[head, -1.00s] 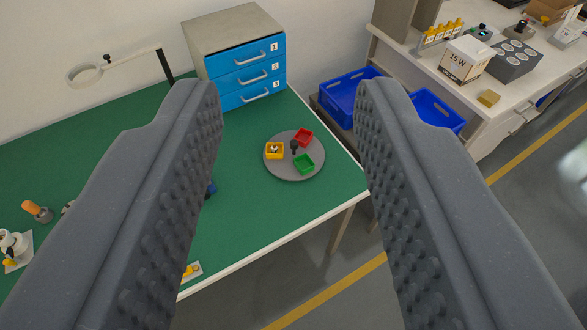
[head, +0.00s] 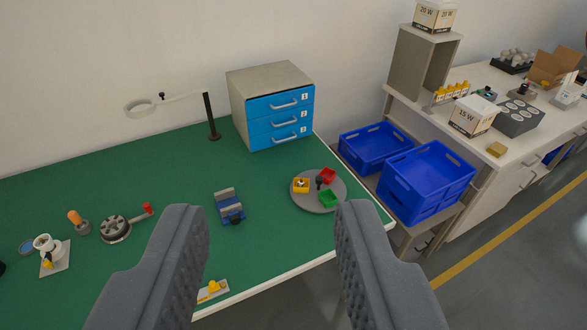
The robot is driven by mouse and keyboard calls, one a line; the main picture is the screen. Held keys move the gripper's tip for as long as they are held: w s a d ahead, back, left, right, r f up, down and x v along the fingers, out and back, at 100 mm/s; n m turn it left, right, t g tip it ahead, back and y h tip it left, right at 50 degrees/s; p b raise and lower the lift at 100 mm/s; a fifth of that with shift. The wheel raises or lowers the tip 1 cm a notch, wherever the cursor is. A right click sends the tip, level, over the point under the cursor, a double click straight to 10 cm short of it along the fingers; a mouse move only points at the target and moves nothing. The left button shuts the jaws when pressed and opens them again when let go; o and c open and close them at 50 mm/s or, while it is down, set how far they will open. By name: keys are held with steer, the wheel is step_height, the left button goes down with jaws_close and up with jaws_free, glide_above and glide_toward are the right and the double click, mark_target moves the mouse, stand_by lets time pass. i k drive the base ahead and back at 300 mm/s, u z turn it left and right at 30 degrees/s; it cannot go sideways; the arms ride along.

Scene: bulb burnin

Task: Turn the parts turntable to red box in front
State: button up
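The parts turntable (head: 313,204) is a round grey disc on the green table, near its right edge. On it stand a red box (head: 328,175) at the back right, a yellow box (head: 301,186) at the left with small parts in it, and a green box (head: 328,199) at the front right. A black knob (head: 320,181) stands at its centre. My gripper (head: 268,245) is open and empty, its two grey fingers wide apart in the foreground. The turntable appears beyond the fingertips, apart from them.
A blue-drawer cabinet (head: 279,106) stands behind the turntable. A magnifier lamp (head: 211,118), a blue-grey fixture (head: 229,206) and a red-handled round device (head: 116,229) are to the left. Blue crates (head: 428,180) stand to the right. The green table (head: 265,187) is clear around the turntable.

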mark_target(319, 184)
steer(key=u, duration=0.25)
steer(key=i, duration=1.15)
steer(key=z, duration=0.6)
steer(key=i, duration=0.65)
steer(key=z, duration=0.6)
